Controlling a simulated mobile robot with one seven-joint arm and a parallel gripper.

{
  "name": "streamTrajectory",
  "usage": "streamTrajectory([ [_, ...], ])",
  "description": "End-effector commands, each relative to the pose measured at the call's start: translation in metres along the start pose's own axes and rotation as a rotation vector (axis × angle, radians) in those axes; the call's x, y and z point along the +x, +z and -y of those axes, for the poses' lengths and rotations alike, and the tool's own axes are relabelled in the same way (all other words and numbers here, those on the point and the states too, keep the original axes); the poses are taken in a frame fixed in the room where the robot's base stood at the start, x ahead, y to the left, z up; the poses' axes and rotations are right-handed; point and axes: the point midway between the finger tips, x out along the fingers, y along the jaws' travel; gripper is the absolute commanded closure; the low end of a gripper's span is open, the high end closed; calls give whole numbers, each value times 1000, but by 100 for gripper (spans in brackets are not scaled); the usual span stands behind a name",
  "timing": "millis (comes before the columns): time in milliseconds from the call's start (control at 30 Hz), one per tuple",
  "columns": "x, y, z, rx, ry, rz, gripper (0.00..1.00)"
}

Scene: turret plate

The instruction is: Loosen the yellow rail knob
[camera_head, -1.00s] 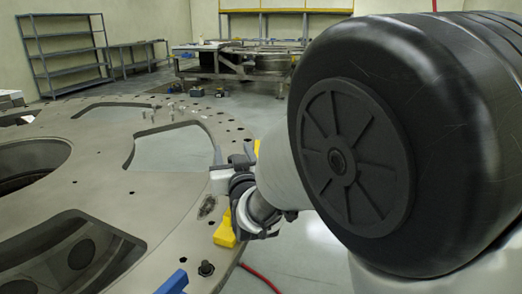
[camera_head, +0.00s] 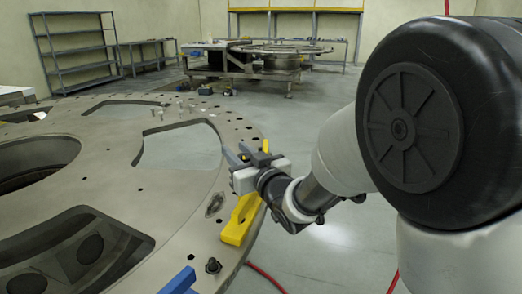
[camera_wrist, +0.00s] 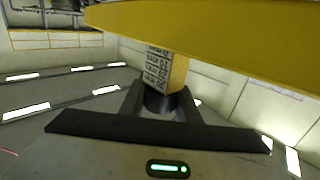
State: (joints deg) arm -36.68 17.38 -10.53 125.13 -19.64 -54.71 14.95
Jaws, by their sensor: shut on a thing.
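My gripper (camera_head: 240,156) is over the right rim of the large grey turret plate (camera_head: 180,190), beyond a yellow block (camera_head: 241,220) on that rim. A small yellow piece (camera_head: 265,146) shows just behind my gripper. In the wrist view my gripper (camera_wrist: 160,104) has its dark fingers on either side of a dark round knob (camera_wrist: 159,101), the yellow rail knob. It sits at the near end of a yellow rail (camera_wrist: 177,72) with a printed number scale. A broad yellow bar (camera_wrist: 220,35) crosses above. The fingers' exact contact is partly hidden.
A blue piece (camera_head: 180,281) and a dark bolt (camera_head: 213,266) stand on the plate's near rim. The plate has large openings. A red hose (camera_head: 268,279) lies on the floor. Shelves (camera_head: 80,50) and a workbench (camera_head: 265,62) stand far back.

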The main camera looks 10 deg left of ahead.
Motion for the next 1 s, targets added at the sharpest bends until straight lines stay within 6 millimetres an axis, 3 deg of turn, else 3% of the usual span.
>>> streamTrajectory([
  [1000, -15, -4, 30, -1, -957, -2, 93],
])
